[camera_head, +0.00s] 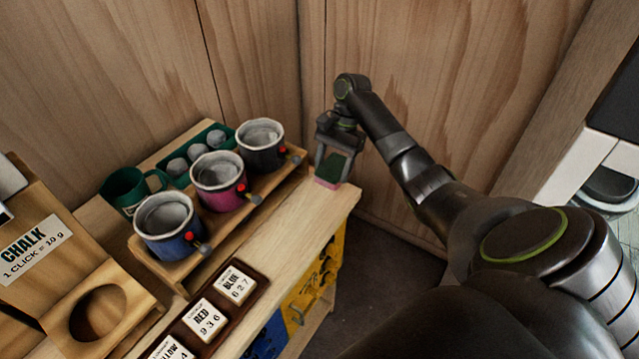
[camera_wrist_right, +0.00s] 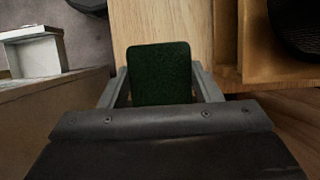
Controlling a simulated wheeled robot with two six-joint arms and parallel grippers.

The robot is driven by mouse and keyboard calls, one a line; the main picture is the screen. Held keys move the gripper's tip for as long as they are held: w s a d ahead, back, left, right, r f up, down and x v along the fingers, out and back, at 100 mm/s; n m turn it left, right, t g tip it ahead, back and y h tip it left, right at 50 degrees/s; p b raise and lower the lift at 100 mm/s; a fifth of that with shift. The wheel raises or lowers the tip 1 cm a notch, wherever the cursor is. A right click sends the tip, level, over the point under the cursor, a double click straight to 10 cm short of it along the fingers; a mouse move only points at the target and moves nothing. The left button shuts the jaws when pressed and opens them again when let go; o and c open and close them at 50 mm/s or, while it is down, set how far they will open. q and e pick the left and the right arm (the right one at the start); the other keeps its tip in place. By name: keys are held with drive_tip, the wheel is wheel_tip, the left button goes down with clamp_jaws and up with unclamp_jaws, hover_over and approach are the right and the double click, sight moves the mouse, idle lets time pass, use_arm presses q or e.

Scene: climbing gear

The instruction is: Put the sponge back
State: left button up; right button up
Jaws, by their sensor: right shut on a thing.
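The sponge (camera_head: 330,169) has a dark green face and a pink lower edge. It is between the fingers of my right gripper (camera_head: 334,160), which is shut on it, at the far right end of the wooden bench. In the right wrist view the sponge (camera_wrist_right: 160,74) shows its green face between the two fingers (camera_wrist_right: 160,88), over the pale wood. I cannot tell whether its pink underside touches the bench top. My left gripper is not in view.
A wooden rack (camera_head: 232,226) holds blue, pink and black chalk pots. A green mug (camera_head: 128,188) and a green tray of grey balls (camera_head: 208,135) stand behind it. Number cards lie in front. The bench (camera_head: 318,208) is bare near the gripper; wooden walls stand behind.

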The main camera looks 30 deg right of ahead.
drive_tip(key=a, duration=0.1)
drive_tip(key=s+a, duration=0.1)
drive_tip(key=a+p, duration=0.1)
drive_tip(key=a, duration=0.1)
drive_tip(key=shift+s+a, duration=0.1)
drive_tip(key=shift+s, duration=0.2)
drive_tip(key=shift+s+a, duration=0.2)
drive_tip(key=shift+a, duration=0.2)
drive_tip(key=shift+b+x, duration=0.75)
drive_tip(key=shift+x, duration=0.45)
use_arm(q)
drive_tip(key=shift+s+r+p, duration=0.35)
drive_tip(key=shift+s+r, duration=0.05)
use_arm(e)
drive_tip(key=shift+w+d+f, duration=0.1)
drive_tip(key=shift+d+f, duration=0.1)
drive_tip(key=shift+f, duration=0.45)
drive_tip(key=o, duration=0.9)
drive_tip(key=shift+f, duration=0.15)
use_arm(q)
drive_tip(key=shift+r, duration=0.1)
